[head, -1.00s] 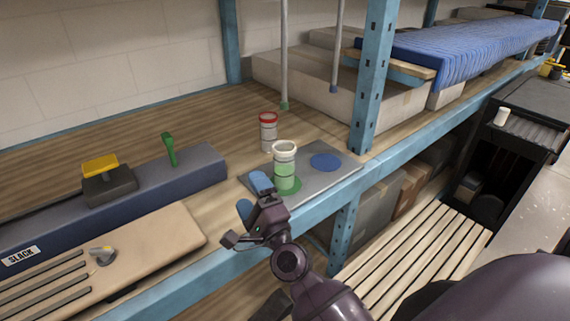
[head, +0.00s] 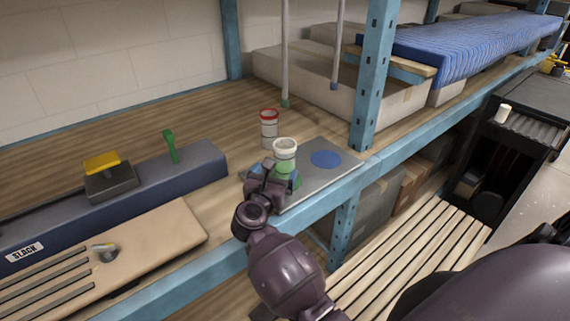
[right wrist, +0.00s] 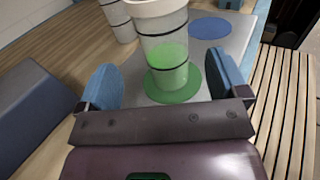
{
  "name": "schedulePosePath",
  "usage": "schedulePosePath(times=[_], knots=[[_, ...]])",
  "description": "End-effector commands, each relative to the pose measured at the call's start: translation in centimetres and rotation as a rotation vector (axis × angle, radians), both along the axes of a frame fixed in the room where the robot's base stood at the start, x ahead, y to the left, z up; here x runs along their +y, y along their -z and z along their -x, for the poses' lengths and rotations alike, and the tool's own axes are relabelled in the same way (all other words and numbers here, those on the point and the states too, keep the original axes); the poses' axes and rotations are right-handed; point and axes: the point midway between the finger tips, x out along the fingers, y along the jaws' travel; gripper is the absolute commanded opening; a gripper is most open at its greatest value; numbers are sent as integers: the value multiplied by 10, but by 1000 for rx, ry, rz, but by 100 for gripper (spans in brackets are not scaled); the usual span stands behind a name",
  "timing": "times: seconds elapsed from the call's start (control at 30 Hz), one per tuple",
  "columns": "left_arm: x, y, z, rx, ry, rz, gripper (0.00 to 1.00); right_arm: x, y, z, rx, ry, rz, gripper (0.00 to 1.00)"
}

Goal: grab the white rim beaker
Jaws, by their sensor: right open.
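The white rim beaker (head: 285,152) stands upright on the green disc of a grey mat (head: 334,174) at the shelf's front. It holds green contents. In the right wrist view the beaker (right wrist: 163,45) stands ahead of my open right gripper (right wrist: 168,88), centred between the lines of its two blue fingers. The green disc (right wrist: 174,86) shows under it. In the head view my right gripper (head: 268,178) is low in front of the beaker and hides its lower part. I cannot tell whether the fingers touch it. My left gripper is not in view.
A red-rimmed beaker (head: 268,128) stands just behind and left. A blue disc (head: 326,159) on the mat's right is bare. A blue shelf post (head: 372,80) rises to the right.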

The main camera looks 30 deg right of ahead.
Motion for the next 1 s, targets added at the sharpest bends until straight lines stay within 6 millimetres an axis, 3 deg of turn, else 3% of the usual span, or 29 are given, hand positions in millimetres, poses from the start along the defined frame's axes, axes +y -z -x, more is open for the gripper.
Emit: schedulePosePath(times=[0.7,1.0], knots=[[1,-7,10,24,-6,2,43,-57,3,-39,1,-1,4,92],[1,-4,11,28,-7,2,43,-60,4,-41,0,-1,1,92]])
